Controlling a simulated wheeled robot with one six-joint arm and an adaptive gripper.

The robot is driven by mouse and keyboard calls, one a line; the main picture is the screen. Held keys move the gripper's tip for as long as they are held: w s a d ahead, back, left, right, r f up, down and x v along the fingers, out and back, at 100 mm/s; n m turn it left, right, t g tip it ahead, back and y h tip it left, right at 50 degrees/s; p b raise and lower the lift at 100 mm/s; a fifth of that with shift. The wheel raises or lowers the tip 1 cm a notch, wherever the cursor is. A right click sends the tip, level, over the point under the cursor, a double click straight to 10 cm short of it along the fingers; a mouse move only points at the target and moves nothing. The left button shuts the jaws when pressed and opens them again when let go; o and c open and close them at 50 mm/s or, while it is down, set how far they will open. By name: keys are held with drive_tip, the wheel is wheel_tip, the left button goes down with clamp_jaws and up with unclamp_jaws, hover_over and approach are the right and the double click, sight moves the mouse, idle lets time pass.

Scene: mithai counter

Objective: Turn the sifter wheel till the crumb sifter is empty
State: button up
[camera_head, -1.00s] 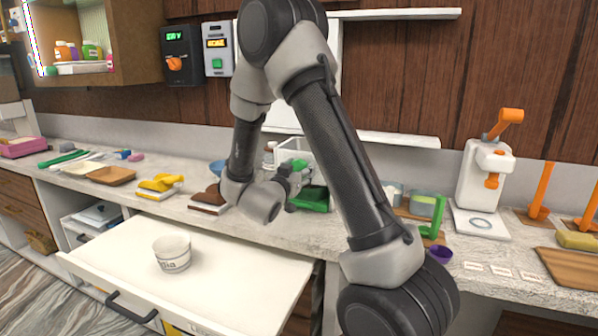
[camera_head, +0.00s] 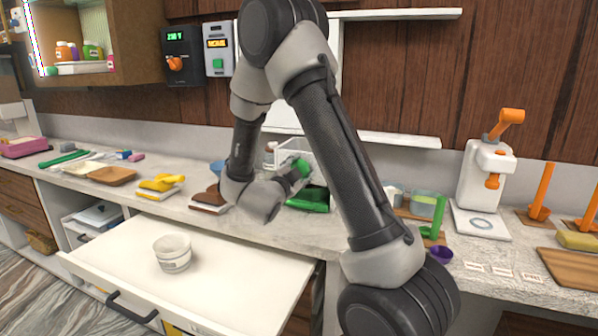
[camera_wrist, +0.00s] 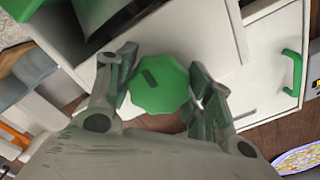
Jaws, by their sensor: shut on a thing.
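The crumb sifter (camera_head: 299,149) is a white box at the back of the counter, partly hidden by my arm. Its green wheel (camera_wrist: 159,84) is a many-sided knob with a dark mark at its upper left in the wrist view. My gripper (camera_wrist: 163,92) is shut on the wheel, with one finger on each side of it. In the head view the gripper (camera_head: 291,175) is at the front of the sifter. A green tray (camera_head: 309,205) lies below the wheel. I cannot see how much is inside the sifter.
A white pull-out surface (camera_head: 230,285) stands open in front, with a white tub (camera_head: 172,253) on it. A yellow item (camera_head: 160,183) and a brown item (camera_head: 208,197) lie left of the gripper. A purple cup (camera_head: 440,254) stands to the right.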

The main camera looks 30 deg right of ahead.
drive_tip(key=m, duration=0.4)
drive_tip(key=shift+m, duration=0.3)
drive_tip(key=m, duration=0.3)
drive_tip(key=shift+m, duration=0.4)
drive_tip(key=m, duration=0.4)
drive_tip(key=shift+r, duration=0.1)
drive_tip(key=shift+m, duration=1.8)
drive_tip(key=shift+m, duration=0.3)
drive_tip(key=o, duration=1)
drive_tip(key=shift+o, duration=0.2)
